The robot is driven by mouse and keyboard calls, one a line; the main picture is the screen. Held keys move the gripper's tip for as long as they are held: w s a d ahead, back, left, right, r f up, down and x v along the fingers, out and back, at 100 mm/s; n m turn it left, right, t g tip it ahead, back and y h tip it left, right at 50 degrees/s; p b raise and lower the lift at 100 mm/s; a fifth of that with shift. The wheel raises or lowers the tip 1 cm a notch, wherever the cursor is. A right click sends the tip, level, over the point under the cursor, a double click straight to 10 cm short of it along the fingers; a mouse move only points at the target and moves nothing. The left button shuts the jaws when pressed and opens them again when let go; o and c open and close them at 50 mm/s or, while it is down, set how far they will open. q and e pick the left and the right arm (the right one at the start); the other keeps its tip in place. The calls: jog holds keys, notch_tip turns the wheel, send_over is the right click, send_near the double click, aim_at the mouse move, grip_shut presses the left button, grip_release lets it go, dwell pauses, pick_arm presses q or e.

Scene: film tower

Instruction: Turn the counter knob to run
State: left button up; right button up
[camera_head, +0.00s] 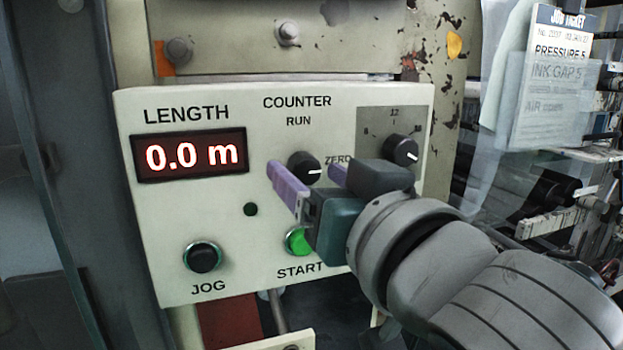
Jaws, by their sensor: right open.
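The counter knob (303,166) is a round black knob on the cream control panel (165,240), below the printed words COUNTER and RUN. Its white pointer line points right, toward the word ZERO, and RUN is printed above it. My right gripper (302,174) comes in from the lower right. It is open, its two purple fingers on the left and right of the knob in the picture. Whether the fingers touch it or hang in front of it, I cannot tell. My left gripper is not in view.
The red display (190,155) reads 0.0 m. A black JOG button (202,257) and a green START button (299,241), partly hidden by my gripper, sit below. A second black dial knob (400,150) is close on the right. A job ticket (550,80) hangs at far right.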

jog(key=shift+w+a, duration=0.1)
jog(key=shift+w, duration=0.1)
grip_shut()
dwell(0.6)
